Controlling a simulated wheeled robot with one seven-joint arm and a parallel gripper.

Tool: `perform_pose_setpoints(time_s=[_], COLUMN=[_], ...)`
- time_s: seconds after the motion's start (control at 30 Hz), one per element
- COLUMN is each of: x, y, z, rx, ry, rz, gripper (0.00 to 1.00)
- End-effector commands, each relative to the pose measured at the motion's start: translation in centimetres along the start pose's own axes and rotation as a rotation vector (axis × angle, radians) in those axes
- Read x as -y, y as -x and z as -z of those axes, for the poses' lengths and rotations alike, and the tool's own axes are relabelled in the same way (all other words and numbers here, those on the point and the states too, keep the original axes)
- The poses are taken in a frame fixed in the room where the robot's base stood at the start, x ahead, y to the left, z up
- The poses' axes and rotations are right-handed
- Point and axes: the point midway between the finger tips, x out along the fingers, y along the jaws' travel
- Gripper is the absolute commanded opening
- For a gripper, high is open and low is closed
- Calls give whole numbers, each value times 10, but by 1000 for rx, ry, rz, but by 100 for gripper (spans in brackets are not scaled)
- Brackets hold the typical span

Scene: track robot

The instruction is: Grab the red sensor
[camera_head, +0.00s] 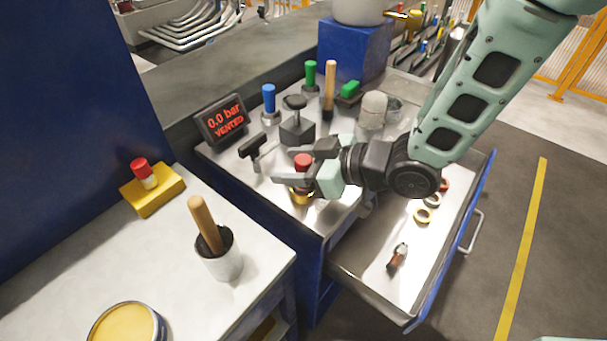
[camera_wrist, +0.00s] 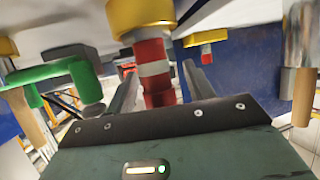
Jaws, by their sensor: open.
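A red sensor (camera_head: 303,161) stands upright on a round yellow base (camera_head: 301,196) on the metal worktop. My gripper (camera_head: 300,164) is open around it, with a finger on each side. In the wrist view, which looks upside down, the red sensor (camera_wrist: 155,72) has a pale band and lies between the two fingers (camera_wrist: 158,88). Whether a finger touches it I cannot tell. A second red-topped piece with a white band (camera_head: 144,174) stands in a yellow block (camera_head: 152,196) on the white table at left.
A display (camera_head: 222,122) reads "0.0 bar VENTED". Blue (camera_head: 268,100) and green (camera_head: 310,74) handles and a wooden handle (camera_head: 329,88) stand behind my gripper. An open drawer (camera_head: 372,278) holds rings and a small brown part. A cup (camera_head: 220,262) stands at left.

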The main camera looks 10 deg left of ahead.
Motion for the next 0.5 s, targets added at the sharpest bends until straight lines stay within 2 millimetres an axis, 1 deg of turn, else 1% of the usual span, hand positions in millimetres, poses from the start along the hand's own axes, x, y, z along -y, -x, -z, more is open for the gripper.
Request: perform_pose_setpoints(time_s=[0.2, 0.23, 0.27, 0.3, 0.37, 0.4, 0.43, 0.5], x=[0, 0, 0, 0, 0, 0, 0, 0], y=[-1, -1, -1, -1, -1, -1, -1, -1], z=[0, 0, 0, 0, 0, 0, 0, 0], rx=[0, 0, 0, 0, 0, 0, 0, -1], ry=[0, 0, 0, 0, 0, 0, 0, 0], rz=[-1, -1, -1, -1, -1, -1, -1, -1], gripper=[53, 50, 42, 30, 14, 3, 1, 1])
